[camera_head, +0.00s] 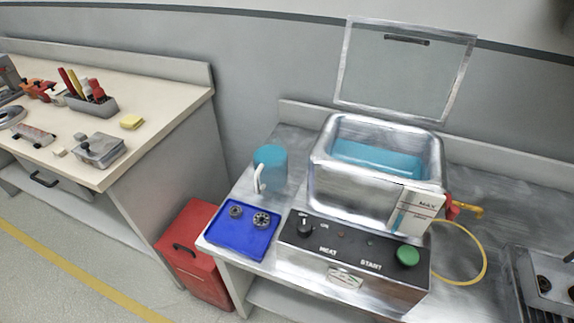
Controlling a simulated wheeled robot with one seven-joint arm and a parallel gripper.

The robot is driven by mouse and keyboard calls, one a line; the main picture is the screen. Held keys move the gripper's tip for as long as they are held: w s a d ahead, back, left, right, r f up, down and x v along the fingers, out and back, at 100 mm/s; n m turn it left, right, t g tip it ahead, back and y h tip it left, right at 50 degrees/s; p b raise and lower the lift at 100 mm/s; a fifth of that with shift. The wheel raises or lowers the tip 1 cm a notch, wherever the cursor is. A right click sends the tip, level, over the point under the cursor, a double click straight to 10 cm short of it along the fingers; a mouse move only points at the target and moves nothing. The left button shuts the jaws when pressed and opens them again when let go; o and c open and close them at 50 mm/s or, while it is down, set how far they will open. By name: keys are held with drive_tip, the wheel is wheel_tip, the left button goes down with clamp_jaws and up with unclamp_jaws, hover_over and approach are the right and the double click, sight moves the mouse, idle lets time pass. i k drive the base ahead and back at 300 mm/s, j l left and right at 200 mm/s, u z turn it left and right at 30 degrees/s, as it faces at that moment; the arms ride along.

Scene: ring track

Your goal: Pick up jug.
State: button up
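The jug (271,166) is blue and translucent with a pale handle (258,180) on its lower left side. It stands upright on the metal bench (296,141), left of the steel tank and behind the blue tray. My gripper is not in view, and nothing is seen touching the jug.
The open-lidded tank (326,177) holds blue liquid; its control box (352,265) is in front. A blue tray (232,238) with small gear-like parts lies before the jug. A red cabinet (199,222) stands left of the bench. A cream workbench (165,98) holds tools.

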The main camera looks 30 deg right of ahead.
sight(270, 156)
drive_tip(key=i+j+z, duration=0.15)
drive_tip(key=j+z, duration=0.15)
drive_tip(key=i+j+z, duration=0.1)
drive_tip(key=j+z, duration=0.25)
drive_tip(key=i+j+z, duration=0.1)
drive_tip(key=j, duration=0.75)
drive_tip(key=i+j+z, duration=0.1)
drive_tip(key=j, duration=0.75)
drive_tip(key=i+j+z, duration=0.15)
drive_tip(key=j, duration=0.75)
drive_tip(key=i+j, duration=0.15)
drive_tip(key=j, duration=0.2)
drive_tip(key=i+j, duration=0.15)
drive_tip(key=j, duration=0.2)
drive_tip(key=i+j, duration=0.2)
drive_tip(key=j, duration=0.15)
drive_tip(key=i+j, duration=0.15)
drive_tip(key=j, duration=0.2)
